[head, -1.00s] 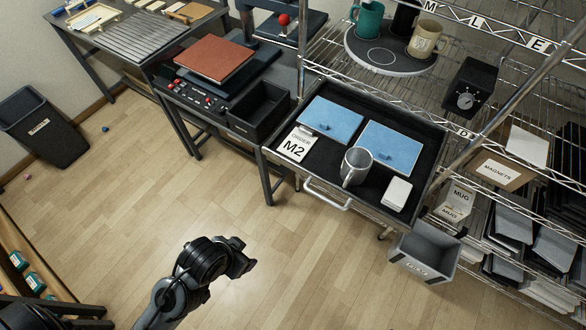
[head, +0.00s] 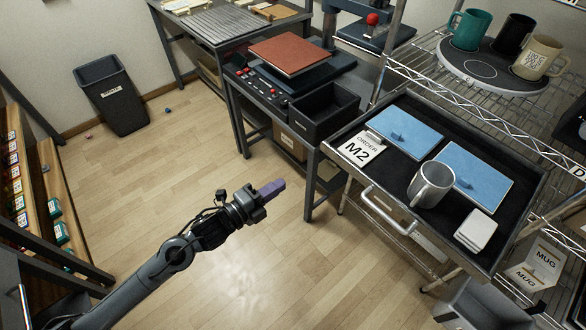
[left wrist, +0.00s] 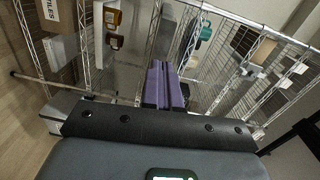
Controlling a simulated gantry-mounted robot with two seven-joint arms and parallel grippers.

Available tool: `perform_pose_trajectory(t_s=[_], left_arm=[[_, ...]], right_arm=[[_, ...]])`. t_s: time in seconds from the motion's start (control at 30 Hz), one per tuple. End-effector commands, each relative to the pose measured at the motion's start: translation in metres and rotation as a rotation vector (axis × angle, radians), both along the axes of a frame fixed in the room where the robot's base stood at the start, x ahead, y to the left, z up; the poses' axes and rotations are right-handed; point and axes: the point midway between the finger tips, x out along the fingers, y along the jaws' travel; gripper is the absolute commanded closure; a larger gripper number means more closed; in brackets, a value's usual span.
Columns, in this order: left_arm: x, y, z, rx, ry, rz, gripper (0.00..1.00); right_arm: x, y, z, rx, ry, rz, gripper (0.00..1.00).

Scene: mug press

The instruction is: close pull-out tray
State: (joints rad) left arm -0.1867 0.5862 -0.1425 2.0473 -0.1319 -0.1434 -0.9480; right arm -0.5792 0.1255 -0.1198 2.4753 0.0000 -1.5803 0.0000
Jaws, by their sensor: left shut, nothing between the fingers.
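The pull-out tray (head: 405,219) is a black, shallow drawer on the wire rack. It stands out over the floor with a silver bar handle (head: 388,211) on its front. On it are two blue panels (head: 402,130), a grey metal mug (head: 431,184), an "ORDER M2" card (head: 362,149) and a white block (head: 476,230). My left gripper (head: 272,189) has purple fingers, shut and empty, over open floor to the left of the tray and apart from it. Its fingers also show in the left wrist view (left wrist: 164,85). My right gripper is not in view.
A table with a red-topped press (head: 289,55) and an open black box (head: 325,111) stands left of the tray. A round turntable (head: 482,69) with mugs sits on the rack behind. A grey bin (head: 480,305) is below the tray.

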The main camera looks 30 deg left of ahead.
Motion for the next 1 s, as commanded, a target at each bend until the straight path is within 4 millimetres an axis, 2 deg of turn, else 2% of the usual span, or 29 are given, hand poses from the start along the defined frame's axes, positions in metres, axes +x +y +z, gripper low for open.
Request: perform_pose_trajectory(t_s=[0.03, 0.2, 0.47, 1.0], left_arm=[[0.007, 0.004, -0.006, 0.021, -0.021, -0.003, 1.0], [0.019, 0.009, 0.005, 0.046, -0.064, -0.005, 1.0], [0.038, 0.001, 0.011, 0.042, -0.073, -0.003, 1.0], [0.124, -0.037, 0.011, 0.041, -0.07, -0.004, 1.0]], right_arm=[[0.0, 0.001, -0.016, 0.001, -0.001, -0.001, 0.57], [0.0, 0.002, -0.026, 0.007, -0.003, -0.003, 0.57], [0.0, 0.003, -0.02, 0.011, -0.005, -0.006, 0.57], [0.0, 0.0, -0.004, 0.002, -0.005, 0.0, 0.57]])
